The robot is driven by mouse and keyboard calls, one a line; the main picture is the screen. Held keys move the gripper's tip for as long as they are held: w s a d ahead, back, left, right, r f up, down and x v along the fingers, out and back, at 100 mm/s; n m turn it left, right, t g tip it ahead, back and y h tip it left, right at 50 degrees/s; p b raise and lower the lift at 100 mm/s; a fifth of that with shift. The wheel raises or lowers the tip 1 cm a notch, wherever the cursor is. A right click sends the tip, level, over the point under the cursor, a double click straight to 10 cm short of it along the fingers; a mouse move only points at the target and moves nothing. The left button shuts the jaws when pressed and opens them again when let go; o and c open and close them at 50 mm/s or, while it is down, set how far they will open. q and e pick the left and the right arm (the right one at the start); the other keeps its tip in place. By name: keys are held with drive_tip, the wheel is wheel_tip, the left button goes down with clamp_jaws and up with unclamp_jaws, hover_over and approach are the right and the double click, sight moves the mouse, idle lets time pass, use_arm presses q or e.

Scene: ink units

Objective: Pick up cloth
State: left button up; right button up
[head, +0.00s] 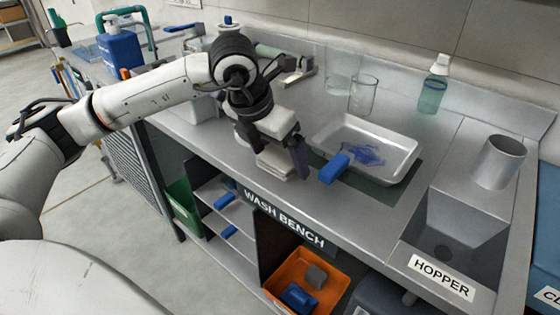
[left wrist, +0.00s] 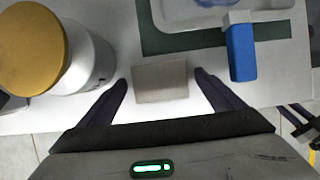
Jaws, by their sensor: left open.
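A folded beige-grey cloth (head: 277,164) lies flat near the front edge of the steel bench, left of the white tray. It also shows as a small rectangle in the left wrist view (left wrist: 160,88). My left gripper (head: 274,148) is open and reaches down over the cloth. In the left wrist view its two dark fingers (left wrist: 161,79) stand on either side of the cloth, with a gap on each side. In the head view the gripper hides part of the cloth. My right gripper is in neither view.
A white tray (head: 404,142) with a blue smear sits on a dark green mat (head: 372,187), with a blue-handled tool (head: 335,167) at its near edge. A gold-lidded container (left wrist: 98,60) stands left of the cloth. A glass beaker (head: 364,95) is behind; a hopper sink (head: 445,250) is right.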

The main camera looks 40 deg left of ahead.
sight(278, 158)
use_arm(q)
drive_tip(key=c, duration=1.1)
wheel_tip(278, 158, up, 10)
drive_tip(key=shift+r+p, duration=0.1)
drive_tip(key=shift+p, duration=0.4)
